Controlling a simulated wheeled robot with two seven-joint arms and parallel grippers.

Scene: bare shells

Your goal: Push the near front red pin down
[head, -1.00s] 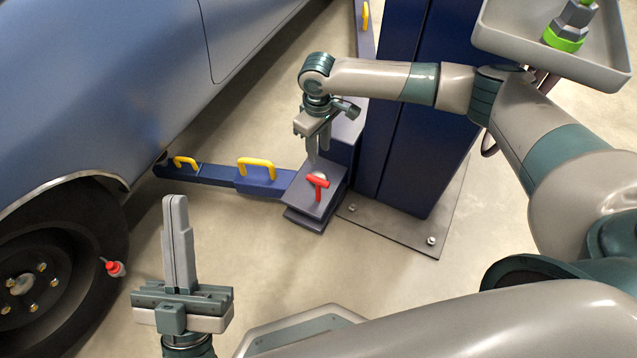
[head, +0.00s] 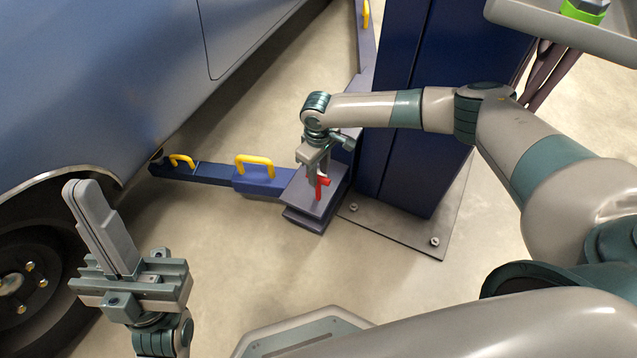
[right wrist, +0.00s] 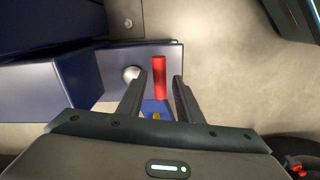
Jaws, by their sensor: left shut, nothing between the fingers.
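The red pin (head: 321,187) stands on the grey-blue end block (head: 302,204) of the lift arm, beside the blue post. In the right wrist view the pin (right wrist: 159,78) shows as an upright red bar between the two fingers. My right gripper (head: 318,172) is down at the pin. In its wrist view the gripper (right wrist: 160,84) is open, with a small gap on each side of the pin. I cannot tell whether a finger touches it. My left gripper (head: 84,188) is shut and empty, in front of the car wheel, far from the pin.
A blue post (head: 425,110) on a bolted floor plate (head: 425,222) stands right of the pin. A blue lift arm with yellow handles (head: 254,166) runs left under the car (head: 110,70). A grey tray (head: 575,32) is at top right. The floor (head: 260,265) between the grippers is clear.

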